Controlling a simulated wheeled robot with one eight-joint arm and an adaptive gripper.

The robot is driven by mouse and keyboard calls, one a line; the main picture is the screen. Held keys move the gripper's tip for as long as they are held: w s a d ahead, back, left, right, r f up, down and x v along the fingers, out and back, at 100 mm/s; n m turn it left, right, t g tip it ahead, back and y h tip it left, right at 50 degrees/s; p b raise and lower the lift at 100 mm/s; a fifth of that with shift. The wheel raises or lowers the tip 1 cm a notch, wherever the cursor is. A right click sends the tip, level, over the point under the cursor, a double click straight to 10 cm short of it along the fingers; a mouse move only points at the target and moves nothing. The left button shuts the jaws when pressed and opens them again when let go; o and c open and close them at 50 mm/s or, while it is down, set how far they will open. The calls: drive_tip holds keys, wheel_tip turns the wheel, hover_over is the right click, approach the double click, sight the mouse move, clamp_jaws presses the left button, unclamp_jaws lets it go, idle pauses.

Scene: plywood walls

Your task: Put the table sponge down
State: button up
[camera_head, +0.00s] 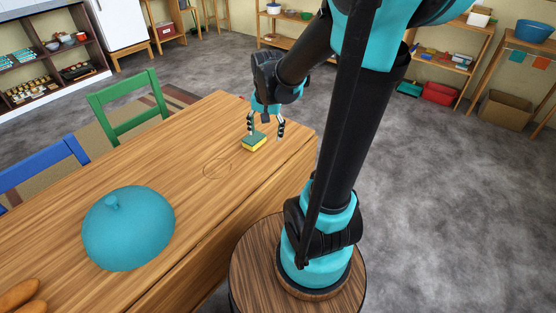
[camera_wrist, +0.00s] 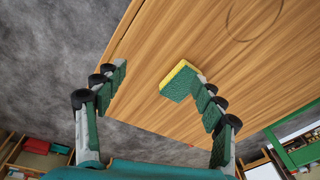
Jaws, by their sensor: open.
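The table sponge (camera_head: 254,141) is yellow with a dark green top and lies on the wooden table (camera_head: 185,165) near its far right corner. My gripper (camera_head: 265,132) is open above that corner, its fingers spread and pointing down. In the wrist view the sponge (camera_wrist: 181,81) shows beside the right-hand finger of my gripper (camera_wrist: 160,95), not centred between the fingers. The finger covers part of the sponge's edge; I cannot tell whether they touch.
A green chair (camera_head: 128,105) and a blue chair (camera_head: 40,160) line the far side. The tabletop between lid and sponge is clear.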

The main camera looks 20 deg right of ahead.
drive_tip(key=s+d+f+n+t, duration=0.1)
drive_tip(key=s+f+n, duration=0.1)
drive_tip(key=s, duration=0.4)
drive_tip(key=s+f+n+t, duration=0.1)
drive_tip(key=s+f+n, duration=0.2)
drive_tip(key=s, duration=0.3)
drive_tip(key=shift+d+f+n, duration=0.15)
drive_tip(key=shift+d+n, duration=0.2)
drive_tip(key=shift+n, duration=0.15)
drive_tip(key=shift+o, duration=0.5)
drive_tip(key=shift+w, duration=0.1)
wheel_tip(320, 180, up, 13)
drive_tip(key=n+g, duration=0.4)
drive_tip(key=n, duration=2.1)
hover_over(254, 137)
wheel_tip(254, 137, down, 18)
drive_tip(key=shift+r, duration=0.15)
